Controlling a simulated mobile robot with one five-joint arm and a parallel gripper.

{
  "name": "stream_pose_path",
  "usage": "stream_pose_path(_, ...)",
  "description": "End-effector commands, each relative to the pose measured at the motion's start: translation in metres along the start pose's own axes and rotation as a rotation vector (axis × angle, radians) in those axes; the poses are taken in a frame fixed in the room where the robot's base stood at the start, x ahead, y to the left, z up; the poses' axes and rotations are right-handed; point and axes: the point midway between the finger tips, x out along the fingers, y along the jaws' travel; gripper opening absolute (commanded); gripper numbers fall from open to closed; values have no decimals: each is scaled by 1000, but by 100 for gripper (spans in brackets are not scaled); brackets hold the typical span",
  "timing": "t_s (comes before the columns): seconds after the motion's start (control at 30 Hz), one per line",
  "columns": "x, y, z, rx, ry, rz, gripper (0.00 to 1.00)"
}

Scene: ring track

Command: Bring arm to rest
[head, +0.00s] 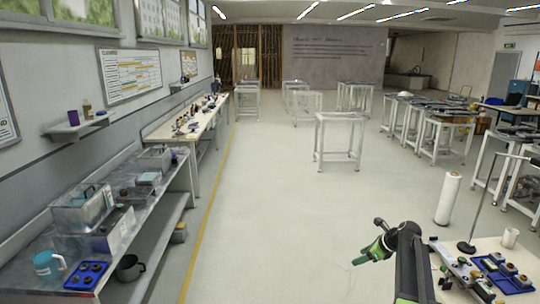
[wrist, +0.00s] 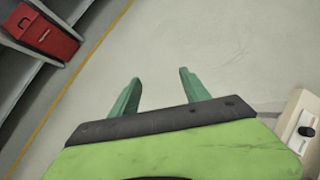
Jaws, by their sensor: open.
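My gripper (wrist: 160,90) shows in the wrist view with its two green fingers spread apart. Nothing is between the fingers, only pale floor beyond them. In the head view my arm rises at the bottom right, and my gripper (head: 366,256) sticks out to the left from its bent top, over bare floor. It is left of the table with small parts and touches nothing that I can see.
A table (head: 462,243) with small parts and a blue tray (head: 503,277) is at the lower right. A long workbench (head: 150,215) runs along the left wall. A white roll (head: 448,198) stands on the right. A red box (wrist: 42,30) shows at upper left.

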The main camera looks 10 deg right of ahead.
Motion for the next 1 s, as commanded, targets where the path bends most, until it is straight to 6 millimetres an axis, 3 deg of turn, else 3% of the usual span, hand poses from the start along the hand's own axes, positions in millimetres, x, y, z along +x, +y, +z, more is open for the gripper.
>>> stream_pose_path(0.03, 19, 42, 24, -101, 21, 41, 55)
stream_pose_path(0.1, 41, 94, 50, -260, 56, 97, 55)
stream_pose_path(0.23, 69, 192, 80, -608, 118, 204, 55)
stream_pose_path(0.4, 77, 307, 84, -1146, 191, 361, 55)
stream_pose_path(0.5, 67, 349, 64, -1487, 230, 468, 55)
stream_pose_path(0.57, 56, 358, 47, -1659, 251, 531, 55)
stream_pose_path(0.73, 30, 359, 8, -2053, 263, 712, 55)
stream_pose_path(0.9, 26, 357, 3, -2281, 198, 817, 55)
stream_pose_path(1.0, 26, 356, 3, -2317, 183, 827, 55)
